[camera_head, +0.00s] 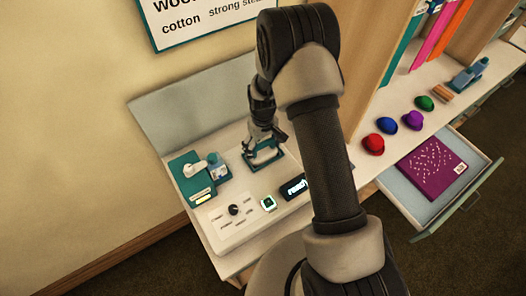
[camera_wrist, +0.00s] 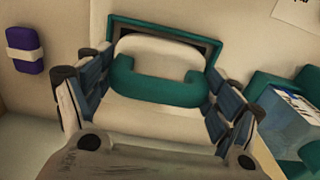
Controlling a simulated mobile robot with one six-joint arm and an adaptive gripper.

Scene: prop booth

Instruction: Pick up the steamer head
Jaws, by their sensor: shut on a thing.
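The steamer head (camera_wrist: 158,82) is off-white with a teal band and sits between the fingers of my gripper (camera_wrist: 160,100) in the wrist view. My gripper is shut on it, with a finger on each side. Behind it is a teal-framed dark recess (camera_wrist: 122,20). The head appears to be still at this frame; I cannot tell whether it touches it. In the head view my gripper (camera_head: 266,138) points down over the teal frame (camera_head: 265,160) on the white counter, and the steamer head is mostly hidden by my gripper there.
Left of my gripper stand a teal box (camera_head: 186,184) and a small blue bottle (camera_head: 220,172). A knob panel (camera_head: 216,222), a green-lit square (camera_head: 268,203) and a black display (camera_head: 293,187) lie in front. Several coloured hats and an open drawer (camera_head: 400,206) are at right.

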